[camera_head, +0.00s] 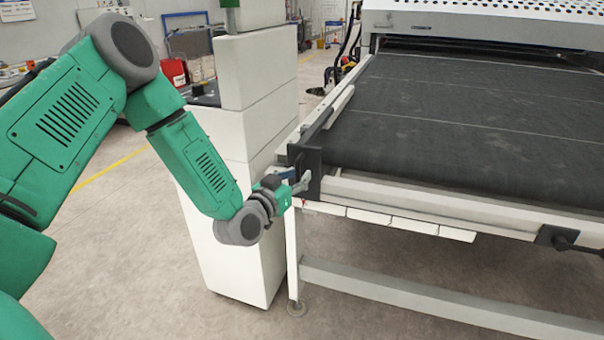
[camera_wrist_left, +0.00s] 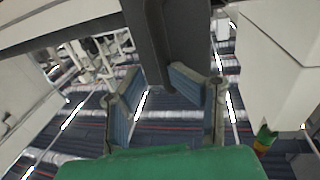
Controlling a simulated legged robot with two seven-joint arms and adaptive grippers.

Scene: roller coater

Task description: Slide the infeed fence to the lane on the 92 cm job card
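The infeed fence, a dark bar with a pale strip (camera_head: 340,104), stands along the left edge of the black belt (camera_head: 450,115). A dark upright plate (camera_head: 313,172) is at its front end. My left gripper (camera_head: 303,183) is at this plate, its fingers close to the plate's front. In the left wrist view, the blue-padded fingers (camera_wrist_left: 152,72) are apart, with a dark bar (camera_wrist_left: 172,40) just beyond and partly behind them. Contact is unclear. Several white cards (camera_head: 414,226) hang along the front rail; no print is legible. My right gripper is out of view.
A pale cabinet (camera_head: 235,200) stands left of the machine, close to my left forearm. A black block with a rod (camera_head: 552,236) sits on the front rail at the right. A machine leg and low crossbar (camera_head: 420,298) are below. The belt is clear.

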